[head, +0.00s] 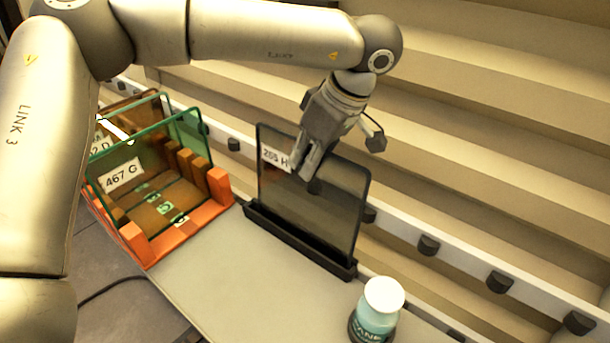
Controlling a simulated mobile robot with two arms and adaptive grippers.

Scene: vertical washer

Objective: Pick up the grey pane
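My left gripper (343,165) is at the pane's upper edge, pointing down. Its fingers look spread: one overlaps the front of the pane beside the label, and the other shows above the pane's upper right corner. I cannot tell whether either finger touches the pane. My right gripper is not in view.
An orange rack (219,188) at left holds a green pane (125,178) labelled "467 G" and a brown pane. A teal bottle with a white lid (384,295) stands at the table's front right. The pale tabletop (235,290) is clear between them. A rail with black knobs runs behind.

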